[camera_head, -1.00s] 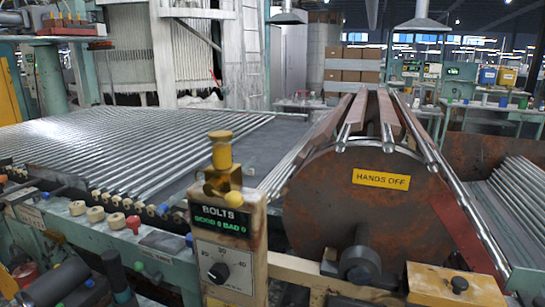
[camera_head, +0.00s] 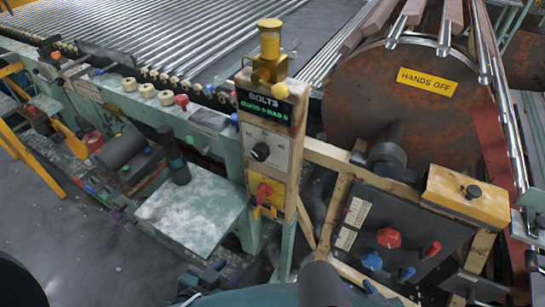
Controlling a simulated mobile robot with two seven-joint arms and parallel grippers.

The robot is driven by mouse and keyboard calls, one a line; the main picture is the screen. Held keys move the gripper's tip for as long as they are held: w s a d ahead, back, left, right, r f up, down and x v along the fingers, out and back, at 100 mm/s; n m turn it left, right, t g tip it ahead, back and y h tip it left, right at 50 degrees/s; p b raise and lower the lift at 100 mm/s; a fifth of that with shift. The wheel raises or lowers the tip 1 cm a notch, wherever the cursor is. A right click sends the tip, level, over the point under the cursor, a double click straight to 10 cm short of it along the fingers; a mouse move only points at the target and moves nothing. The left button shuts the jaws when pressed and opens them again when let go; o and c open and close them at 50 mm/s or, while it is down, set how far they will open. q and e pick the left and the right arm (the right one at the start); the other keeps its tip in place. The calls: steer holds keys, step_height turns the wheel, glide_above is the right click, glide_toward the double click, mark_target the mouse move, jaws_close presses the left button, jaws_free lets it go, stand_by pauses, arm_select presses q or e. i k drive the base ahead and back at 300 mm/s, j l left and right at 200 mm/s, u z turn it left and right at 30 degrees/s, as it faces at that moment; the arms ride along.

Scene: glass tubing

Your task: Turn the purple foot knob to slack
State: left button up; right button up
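A small purple knob (camera_head: 116,214) shows low on the left side of the machine, near the floor, beside small blue and green knobs. It is tiny in the head view, and I cannot read its setting. Neither of my grippers can be made out in the head view. Large dark and teal shapes along the bottom edge look like parts of my own body.
A worn pale-green shelf (camera_head: 192,215) juts out right of the purple knob. A post with a bolts counter (camera_head: 265,150) and a red knob (camera_head: 263,193) stands mid-view. A dark panel (camera_head: 388,232) has red and blue knobs. Grey floor (camera_head: 65,245) is clear at lower left.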

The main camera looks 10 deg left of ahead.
mark_target(117, 215)
steer(key=u, duration=0.3)
steer(key=i, duration=0.1)
steer(key=k, duration=0.1)
steer(key=u, duration=1.45)
steer(key=j+z, duration=0.45)
steer(key=z, duration=0.25)
steer(key=j+z, duration=0.35)
steer(key=l, duration=0.1)
